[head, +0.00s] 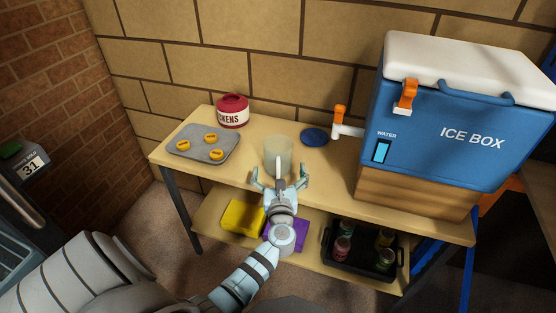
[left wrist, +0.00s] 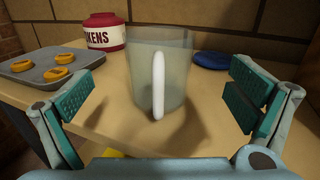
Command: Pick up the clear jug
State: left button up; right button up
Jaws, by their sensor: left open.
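The clear jug (head: 279,153) stands upright on the wooden table (head: 340,180), near the middle of its top. In the left wrist view the jug (left wrist: 172,75) has a white handle (left wrist: 158,85) facing me. My left gripper (head: 280,177) is open and empty, just in front of the jug at its near side. In the left wrist view its teal-padded fingers (left wrist: 165,105) stand wide apart, one to each side of the jug and short of it. My right gripper is not in view.
A tray with yellow rings (head: 190,150) and a red tokens tub (head: 232,111) are left. A blue disc (head: 315,136) lies right of the jug. A blue ice box (head: 450,120) with a tap stands right. Sponges and a black crate (head: 345,262) of bottles are on the lower shelf.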

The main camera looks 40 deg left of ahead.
aim_at(278, 155)
pick_arm(q)
jog(key=x, duration=0.2)
jog(key=b+x, duration=0.1)
jog(key=x, duration=0.4)
jog(key=shift+w+a+f, duration=0.1)
jog(key=shift+a+f, duration=0.05)
jog(key=shift+f, duration=0.15)
jog(key=c, duration=1.5)
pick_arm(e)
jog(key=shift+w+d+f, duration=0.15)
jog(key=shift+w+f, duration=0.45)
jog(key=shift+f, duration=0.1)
